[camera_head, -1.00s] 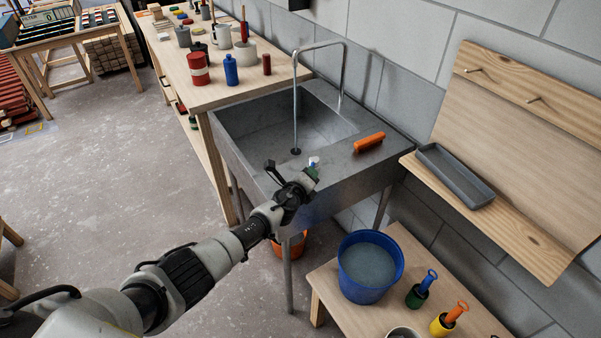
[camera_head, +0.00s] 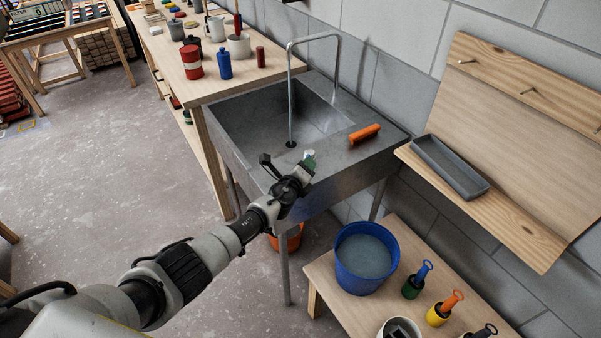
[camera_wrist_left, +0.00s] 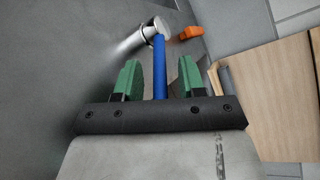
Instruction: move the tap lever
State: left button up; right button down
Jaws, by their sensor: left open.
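The tap lever (camera_wrist_left: 160,68) is a blue rod attached to a silver tap body (camera_wrist_left: 152,30) in the left wrist view. It stands between the two green fingers of my left gripper (camera_wrist_left: 159,78), with a gap visible on each side. My left gripper is open. In the head view, my left gripper (camera_head: 306,168) is at the front rim of the grey sink (camera_head: 352,154). The silver tap body (camera_head: 308,154) shows just beyond it, and the lever is hidden there. My right gripper is not in view.
An orange block-like object (camera_head: 364,134) lies on the sink rim. A thin metal spout (camera_head: 290,100) arches over the basin. A blue bucket (camera_head: 366,257) stands on a low wooden bench (camera_head: 322,275) to the right. A grey tray (camera_head: 450,168) sits on a wall shelf.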

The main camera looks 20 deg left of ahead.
pick_arm(q)
jog(key=shift+s+a+r+p, duration=0.1)
jog(key=shift+s+r+p, duration=0.1)
jog(key=shift+s+p, duration=0.2)
jog(key=p+v, duration=0.3)
jog(key=v, duration=0.6)
jog(key=shift+s, duration=0.45)
